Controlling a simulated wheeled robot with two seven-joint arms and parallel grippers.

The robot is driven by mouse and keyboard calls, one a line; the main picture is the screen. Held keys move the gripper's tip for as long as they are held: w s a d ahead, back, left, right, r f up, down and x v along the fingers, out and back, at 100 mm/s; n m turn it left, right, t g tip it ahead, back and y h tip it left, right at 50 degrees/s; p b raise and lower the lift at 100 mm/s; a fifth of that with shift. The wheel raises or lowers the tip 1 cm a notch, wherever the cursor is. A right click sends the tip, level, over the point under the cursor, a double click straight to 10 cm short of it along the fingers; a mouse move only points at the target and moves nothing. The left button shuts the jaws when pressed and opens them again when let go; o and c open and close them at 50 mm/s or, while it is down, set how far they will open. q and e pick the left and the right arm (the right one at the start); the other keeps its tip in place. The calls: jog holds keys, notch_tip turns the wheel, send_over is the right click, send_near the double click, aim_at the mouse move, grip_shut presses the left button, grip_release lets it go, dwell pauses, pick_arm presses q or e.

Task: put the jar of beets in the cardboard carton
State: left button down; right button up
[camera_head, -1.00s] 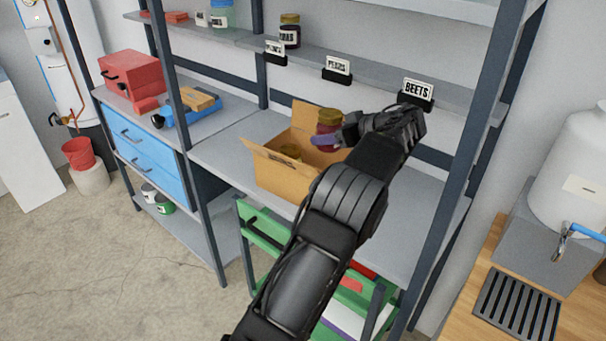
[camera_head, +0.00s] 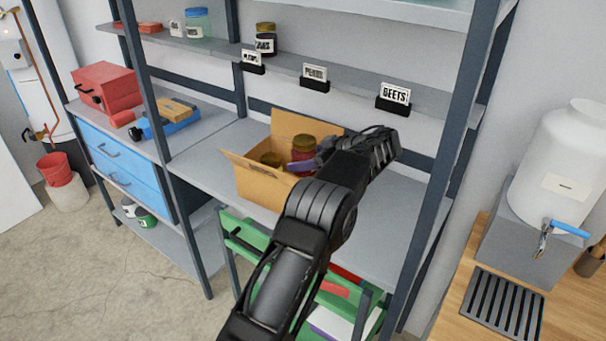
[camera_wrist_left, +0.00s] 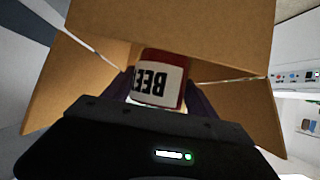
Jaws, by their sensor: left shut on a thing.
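The jar of beets (camera_head: 303,149) has a brown-gold lid and dark red contents. It is upright at the right side of the open cardboard carton (camera_head: 262,188), its lower part hidden by the carton and my gripper. In the left wrist view the jar (camera_wrist_left: 160,78) shows its "BEE" label between my fingers, with carton flaps (camera_wrist_left: 170,22) around it. My left gripper (camera_head: 306,166) is shut on the jar. Whether the jar touches the carton's bottom cannot be seen. My right gripper is not in view.
The carton stands on a grey shelf (camera_head: 205,160). Above it, a narrow shelf carries a "BEETS" sign (camera_head: 395,95), a "PEARS" sign (camera_head: 315,73) and a dark jar (camera_head: 266,40). A rack post (camera_head: 455,130) stands to the right.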

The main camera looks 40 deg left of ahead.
pick_arm(q)
jog(key=shift+f, duration=0.1)
jog(key=shift+f+p, duration=0.65)
jog(key=shift+f, duration=1.25)
jog(key=shift+f+b, duration=0.3)
jog(key=shift+b, duration=0.25)
jog(key=shift+f, duration=0.1)
